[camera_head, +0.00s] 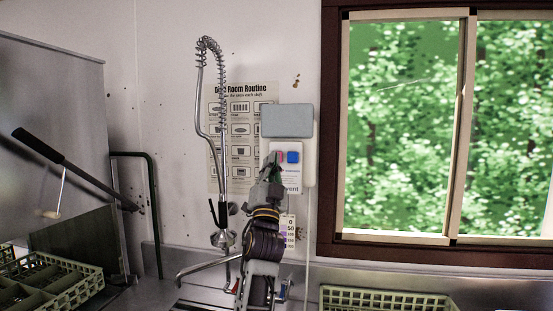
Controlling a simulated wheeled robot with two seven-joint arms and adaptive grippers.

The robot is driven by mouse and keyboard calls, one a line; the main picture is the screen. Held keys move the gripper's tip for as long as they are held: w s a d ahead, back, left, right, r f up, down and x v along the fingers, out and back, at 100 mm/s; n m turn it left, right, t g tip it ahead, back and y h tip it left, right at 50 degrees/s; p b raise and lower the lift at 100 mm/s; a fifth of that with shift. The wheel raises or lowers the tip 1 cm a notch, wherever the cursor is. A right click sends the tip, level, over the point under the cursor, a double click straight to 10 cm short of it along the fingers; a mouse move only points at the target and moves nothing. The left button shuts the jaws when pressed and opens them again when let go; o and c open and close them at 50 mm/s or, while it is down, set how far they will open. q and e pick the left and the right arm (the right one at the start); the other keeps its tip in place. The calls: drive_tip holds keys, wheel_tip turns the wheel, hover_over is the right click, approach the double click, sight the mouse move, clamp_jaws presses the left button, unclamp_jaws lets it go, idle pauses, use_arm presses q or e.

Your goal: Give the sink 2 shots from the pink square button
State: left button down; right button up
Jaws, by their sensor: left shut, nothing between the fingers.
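A white dispenser box (309,150) with a grey upper panel hangs on the wall beside the window. A blue square button (293,157) shows on its front. Just left of it, a pinkish-red patch of the pink button (280,156) shows, mostly hidden behind my gripper. My left gripper (271,166) is shut and empty, pointing up at the box with its tips over the pink button's place. I cannot tell whether the tips touch it. The steel sink area (196,303) lies at the bottom, mostly cut off or hidden by my arm. My right gripper is not in view.
A spring-hose tap (221,130) stands close to the left of my gripper, with a spout (204,266) below. A routine poster (226,150) is behind it. Green racks (388,300) stand at bottom right and bottom left (48,284). A dark-handled lever (66,164) juts out at left.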

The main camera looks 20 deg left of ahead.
use_arm(q)
drive_tip(key=shift+w, duration=0.1)
drive_tip(key=w+a+b, duration=0.2)
drive_tip(key=w+b, duration=0.1)
drive_tip(key=w, duration=0.5)
drive_tip(key=shift+w, duration=0.15)
idle(0.4)
drive_tip(key=shift+a, duration=0.1)
idle(0.4)
drive_tip(key=shift+w+a+b, duration=0.15)
drive_tip(key=shift+w+b, duration=0.4)
drive_tip(key=shift+w, duration=0.05)
drive_tip(key=shift+w+a+b, duration=0.15)
drive_tip(key=shift+w+b, duration=0.35)
drive_tip(key=shift+w, duration=0.1)
idle(2.9)
drive_tip(key=shift+s, duration=0.15)
idle(0.3)
drive_tip(key=shift+s+d+p, duration=0.15)
drive_tip(key=shift+s+p, duration=0.1)
drive_tip(key=shift+s, duration=0.25)
drive_tip(key=shift+s+d+p, duration=0.15)
drive_tip(key=shift+s+p, duration=0.05)
drive_tip(key=shift+s, duration=0.3)
drive_tip(key=shift+w+b, duration=0.2)
drive_tip(key=shift+b, duration=0.1)
idle(0.3)
